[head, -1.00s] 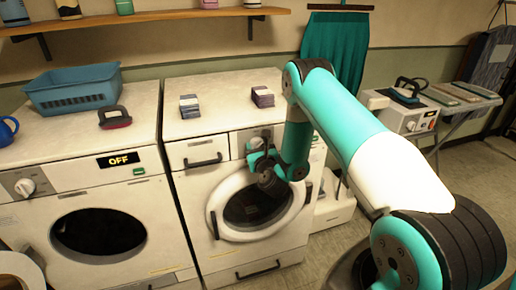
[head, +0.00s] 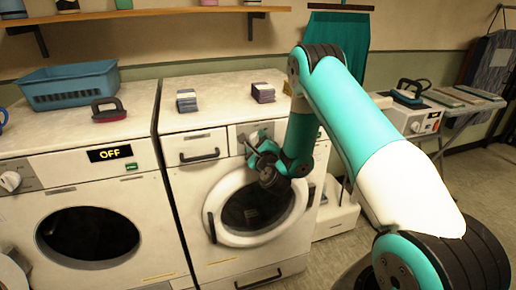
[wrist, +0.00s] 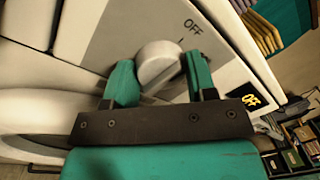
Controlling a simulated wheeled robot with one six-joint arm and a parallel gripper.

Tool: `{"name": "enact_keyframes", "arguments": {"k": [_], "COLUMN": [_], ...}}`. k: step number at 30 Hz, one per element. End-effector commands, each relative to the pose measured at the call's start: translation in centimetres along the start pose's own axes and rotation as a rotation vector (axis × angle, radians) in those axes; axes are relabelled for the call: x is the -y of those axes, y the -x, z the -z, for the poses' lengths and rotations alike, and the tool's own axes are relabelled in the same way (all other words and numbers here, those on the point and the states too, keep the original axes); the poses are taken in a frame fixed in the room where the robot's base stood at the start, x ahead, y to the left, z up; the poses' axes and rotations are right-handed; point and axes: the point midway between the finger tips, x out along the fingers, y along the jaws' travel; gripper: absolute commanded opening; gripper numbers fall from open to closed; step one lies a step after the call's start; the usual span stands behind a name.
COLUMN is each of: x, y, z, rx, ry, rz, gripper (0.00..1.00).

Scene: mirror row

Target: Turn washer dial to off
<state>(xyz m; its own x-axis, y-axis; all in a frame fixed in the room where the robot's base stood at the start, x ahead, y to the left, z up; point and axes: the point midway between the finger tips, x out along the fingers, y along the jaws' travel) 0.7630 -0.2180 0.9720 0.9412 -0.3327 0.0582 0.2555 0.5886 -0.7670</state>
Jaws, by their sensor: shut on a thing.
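The white washer dial (wrist: 158,65) sits on a grey panel of the right-hand machine (head: 190,230). My gripper (wrist: 160,80) is shut on the dial, with one teal finger on each side of it. In the head view my gripper (head: 258,148) is at the control panel, and the arm hides part of it. A printed OFF label (wrist: 193,26) stands beside the dial, with a small tick mark between them. A lit display (wrist: 252,101) on this machine reads OFF in yellow. The dial's own pointer is not clear to me.
The left machine (head: 150,230) has its own dial (head: 10,181) and a display reading OFF (head: 110,153). Free floor shows at the right.

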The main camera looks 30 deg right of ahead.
Motion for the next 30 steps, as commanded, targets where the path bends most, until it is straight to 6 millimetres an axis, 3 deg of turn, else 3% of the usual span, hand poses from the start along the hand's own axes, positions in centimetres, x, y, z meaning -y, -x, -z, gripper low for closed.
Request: {"name": "enact_keyframes", "arguments": {"k": [9, 24, 25, 27, 30], "x": [-0.13, -0.10, -0.10, -0.09, -0.07], "y": [0.07, 0.06, 0.06, 0.05, 0.04], "z": [0.08, 0.04, 0.04, 0.04, 0.05], "rx": [0.008, 0.009, 0.009, 0.009, 0.009], "ry": [0.103, 0.121, 0.121, 0.121, 0.120], "rz": [-0.001, -0.001, -0.001, -0.001, 0.000], "gripper": [0.28, 0.28, 0.58, 0.74, 0.77]}}
